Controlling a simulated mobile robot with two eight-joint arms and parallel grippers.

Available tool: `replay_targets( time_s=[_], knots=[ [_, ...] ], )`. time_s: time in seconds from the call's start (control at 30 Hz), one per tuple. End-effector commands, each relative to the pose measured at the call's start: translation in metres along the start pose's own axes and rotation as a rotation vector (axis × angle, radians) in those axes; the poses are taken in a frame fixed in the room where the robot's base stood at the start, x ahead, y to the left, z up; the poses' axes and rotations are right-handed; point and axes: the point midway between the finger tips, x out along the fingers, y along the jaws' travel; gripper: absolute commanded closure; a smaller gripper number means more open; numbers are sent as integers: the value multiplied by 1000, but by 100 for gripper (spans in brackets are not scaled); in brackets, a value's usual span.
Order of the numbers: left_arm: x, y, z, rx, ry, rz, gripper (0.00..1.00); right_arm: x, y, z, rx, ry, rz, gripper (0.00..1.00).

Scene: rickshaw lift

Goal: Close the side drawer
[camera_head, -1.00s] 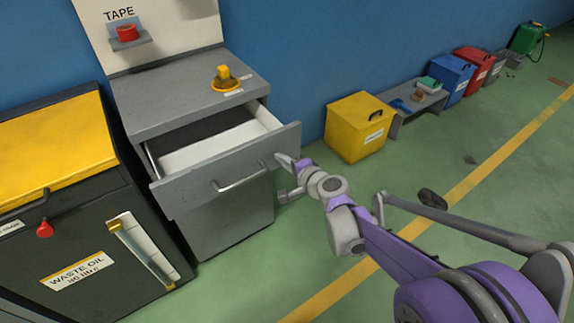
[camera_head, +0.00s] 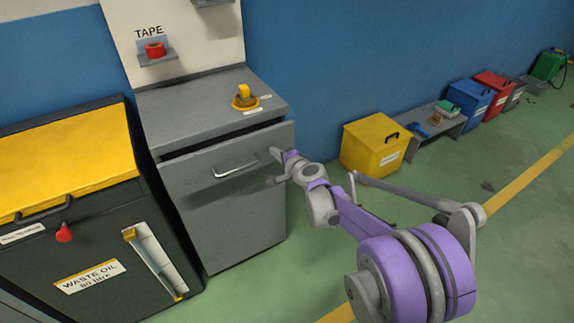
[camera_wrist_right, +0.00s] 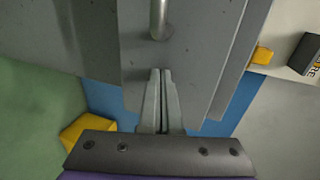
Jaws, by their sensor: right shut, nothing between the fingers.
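The side drawer is the top drawer of a grey cabinet (camera_head: 225,225). Its grey front (camera_head: 190,177) stands slightly proud of the cabinet, with a narrow dark gap along its top edge. A silver bar handle (camera_head: 235,170) is on the front; it also shows in the right wrist view (camera_wrist_right: 159,18). My right gripper (camera_head: 274,155) is shut and empty, at the right end of the drawer front. In the right wrist view its fingertips (camera_wrist_right: 161,75) are against or very near the grey front; contact cannot be told. My left gripper is not in view.
A black waste oil bin with a yellow lid (camera_head: 65,160) stands close left of the cabinet. A yellow box (camera_head: 376,147) stands to the right by the blue wall. A yellow tape holder (camera_head: 245,98) sits on the cabinet top. Green floor lies open in front.

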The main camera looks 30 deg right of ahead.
Motion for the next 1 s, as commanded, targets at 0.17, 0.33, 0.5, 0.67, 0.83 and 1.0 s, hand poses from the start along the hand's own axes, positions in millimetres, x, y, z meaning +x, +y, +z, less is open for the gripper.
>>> replay_targets(
  time_s=[0.17,0.33,0.5,0.67,0.83,1.0],
  knots=[
    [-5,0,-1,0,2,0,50,32,-11,0,-1,0,0,100],
    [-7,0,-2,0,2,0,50,47,-15,0,0,0,0,100],
    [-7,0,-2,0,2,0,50,51,-17,0,1,1,0,100],
    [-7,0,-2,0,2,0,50,52,-17,0,2,2,-1,100],
    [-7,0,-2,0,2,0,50,52,-18,-1,2,4,-2,100],
    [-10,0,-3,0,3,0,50,48,-18,2,2,2,-3,100]
  ],
)
